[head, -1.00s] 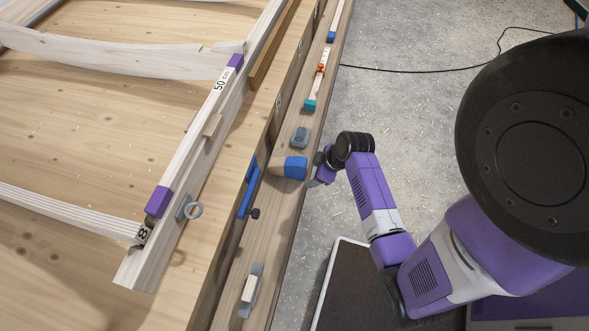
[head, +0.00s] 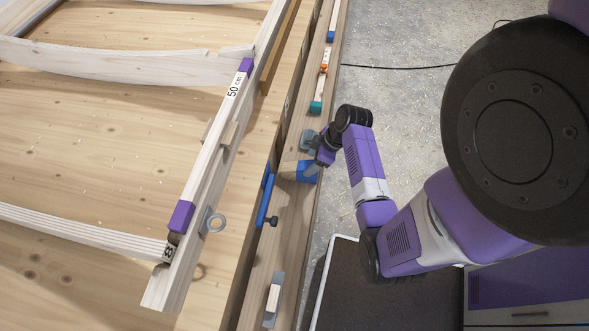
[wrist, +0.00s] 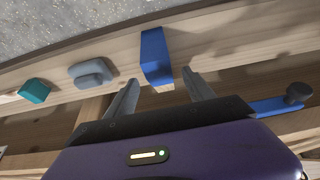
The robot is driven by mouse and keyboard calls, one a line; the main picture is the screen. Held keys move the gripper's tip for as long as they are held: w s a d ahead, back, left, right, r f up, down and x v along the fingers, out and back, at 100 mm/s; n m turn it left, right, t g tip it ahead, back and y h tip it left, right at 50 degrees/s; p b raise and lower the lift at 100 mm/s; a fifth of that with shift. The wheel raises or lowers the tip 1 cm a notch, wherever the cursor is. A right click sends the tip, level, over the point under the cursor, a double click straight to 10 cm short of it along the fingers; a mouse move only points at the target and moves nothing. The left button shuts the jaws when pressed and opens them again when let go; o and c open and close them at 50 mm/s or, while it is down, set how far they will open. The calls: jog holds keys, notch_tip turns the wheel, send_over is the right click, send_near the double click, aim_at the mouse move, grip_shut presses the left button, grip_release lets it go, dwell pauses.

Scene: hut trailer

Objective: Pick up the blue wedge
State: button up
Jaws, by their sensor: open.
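The blue wedge (head: 306,172) rests on the long wooden ledge beside the workbench, partly hidden by my gripper in the head view. In the wrist view the blue wedge (wrist: 156,55) shows as a blue block with a bare wood end. My gripper (wrist: 160,78) is open and empty, with one finger on each side of the wedge's near end. I cannot tell whether a finger touches it. In the head view my gripper (head: 317,157) is over the ledge, just above the wedge in the picture.
A grey-blue block (wrist: 91,72) and a teal piece (wrist: 35,91) lie left of the wedge on the ledge. A blue clamp with a dark knob (wrist: 297,94) is at the right. A grey block with a pale wood piece (head: 273,299) lies farther along the ledge.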

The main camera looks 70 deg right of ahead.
aim_at(291, 171)
jog(key=x, duration=0.7)
jog(key=shift+s+f, duration=0.1)
jog(key=shift+f, duration=0.3)
grip_shut()
